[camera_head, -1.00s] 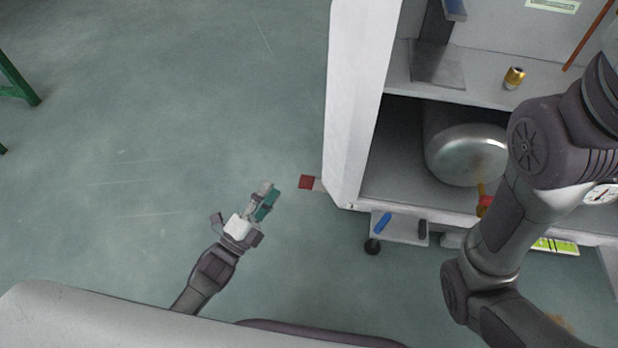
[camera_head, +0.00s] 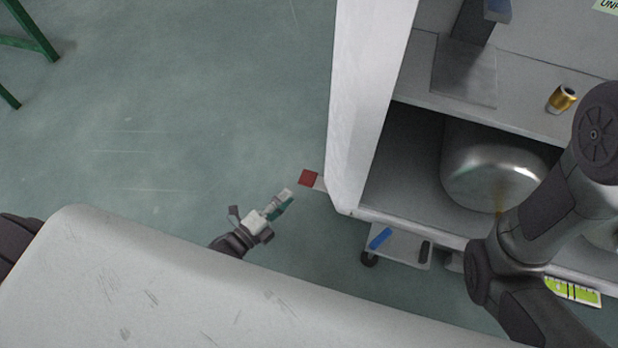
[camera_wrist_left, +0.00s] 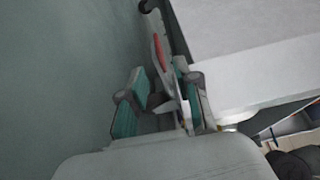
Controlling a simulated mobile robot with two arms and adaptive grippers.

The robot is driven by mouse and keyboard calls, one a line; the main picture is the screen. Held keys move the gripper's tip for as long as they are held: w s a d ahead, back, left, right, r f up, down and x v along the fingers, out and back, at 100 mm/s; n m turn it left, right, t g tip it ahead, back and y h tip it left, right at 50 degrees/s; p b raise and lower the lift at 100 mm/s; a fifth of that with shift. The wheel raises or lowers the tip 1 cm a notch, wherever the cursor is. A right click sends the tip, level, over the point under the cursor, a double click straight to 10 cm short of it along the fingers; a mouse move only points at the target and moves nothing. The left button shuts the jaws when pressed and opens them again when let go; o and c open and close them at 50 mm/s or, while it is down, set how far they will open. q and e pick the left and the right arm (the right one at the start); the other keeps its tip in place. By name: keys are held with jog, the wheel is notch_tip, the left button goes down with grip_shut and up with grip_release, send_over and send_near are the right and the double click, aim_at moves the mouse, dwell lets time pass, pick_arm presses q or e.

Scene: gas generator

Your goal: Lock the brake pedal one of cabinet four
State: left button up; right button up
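A flat red pedal (camera_head: 308,178) on a pale arm sticks out low from the left side of the white cabinet (camera_head: 362,95). In the left wrist view, the red pedal (camera_wrist_left: 159,52) shows edge-on ahead, in line with the gap between the fingers. My left gripper (camera_head: 286,203) is low, just left of the cabinet and a little nearer than the pedal in the head view. In the left wrist view, its teal-padded fingers (camera_wrist_left: 160,95) stand apart, with no object visibly gripped. I cannot tell whether they touch the pedal. My right gripper is not in view.
A blue lever (camera_head: 380,239) and a dark lever (camera_head: 425,251) sit below the cabinet's front edge, by a caster (camera_head: 369,259). A metal tank (camera_head: 492,172) is inside. My right arm crosses the cabinet front.

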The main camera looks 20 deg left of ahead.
aim_at(308, 177)
pick_arm(q)
jog(key=b+x, duration=0.3)
jog(key=x, duration=0.5)
jog(key=shift+f, duration=0.15)
jog(key=shift+w+d+b, duration=0.2)
jog(key=shift+w+b, duration=0.15)
jog(key=shift+w, duration=0.15)
grip_shut()
jog(key=shift+r, duration=0.2)
